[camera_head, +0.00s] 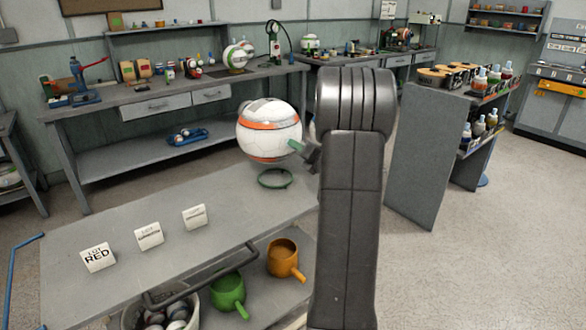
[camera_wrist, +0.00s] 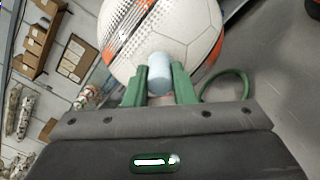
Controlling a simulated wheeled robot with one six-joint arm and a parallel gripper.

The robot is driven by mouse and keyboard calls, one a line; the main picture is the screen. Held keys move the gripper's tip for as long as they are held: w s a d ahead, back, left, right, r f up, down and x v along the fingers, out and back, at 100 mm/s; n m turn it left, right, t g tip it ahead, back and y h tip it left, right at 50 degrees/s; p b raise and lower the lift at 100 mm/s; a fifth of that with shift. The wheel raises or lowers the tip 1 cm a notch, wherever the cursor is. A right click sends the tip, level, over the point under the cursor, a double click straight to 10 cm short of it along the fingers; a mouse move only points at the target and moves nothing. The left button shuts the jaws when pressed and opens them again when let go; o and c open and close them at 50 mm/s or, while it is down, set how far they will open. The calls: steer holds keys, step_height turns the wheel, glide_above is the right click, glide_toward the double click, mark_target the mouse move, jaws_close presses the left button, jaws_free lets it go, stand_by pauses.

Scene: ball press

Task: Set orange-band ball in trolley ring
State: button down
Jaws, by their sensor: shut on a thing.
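The white ball with an orange band (camera_head: 269,129) is held up above the trolley top, and it fills the top of the wrist view (camera_wrist: 175,40). My gripper (camera_head: 300,147) is at the ball's right side. In the wrist view its green fingers (camera_wrist: 159,78) are shut on a pale blue-grey stub at the ball's side. The green ring (camera_head: 275,178) lies on the trolley top just below the ball. It also shows right of the fingers in the wrist view (camera_wrist: 246,81). The ball appears apart from the ring. The grey trolley (camera_head: 110,210) stands in front of me.
Three white cards, one reading "LOT RED" (camera_head: 98,257), stand on the trolley's left part. A green mug (camera_head: 229,293), an orange mug (camera_head: 284,260) and a bin of balls (camera_head: 160,312) are lower down. A workbench (camera_head: 150,106) stands behind; a shelf unit (camera_head: 430,150) is at right.

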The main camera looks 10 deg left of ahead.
mark_target(287, 154)
step_height(287, 154, down, 5)
steer(key=shift+r, duration=0.1)
stand_by(0.3)
steer(key=shift+f+b, duration=0.4)
steer(key=shift+b, duration=0.35)
steer(key=c, duration=1.2)
jaws_free()
steer(key=shift+c, duration=0.2)
steer(key=shift+r, duration=0.1)
steer(key=shift+r+p, duration=0.4)
steer(key=shift+p, duration=0.5)
steer(key=b+v, duration=0.1)
steer(key=v, duration=1.1)
steer(key=shift+f+b, duration=0.2)
steer(key=shift+b, duration=0.1)
steer(key=shift+s, duration=0.1)
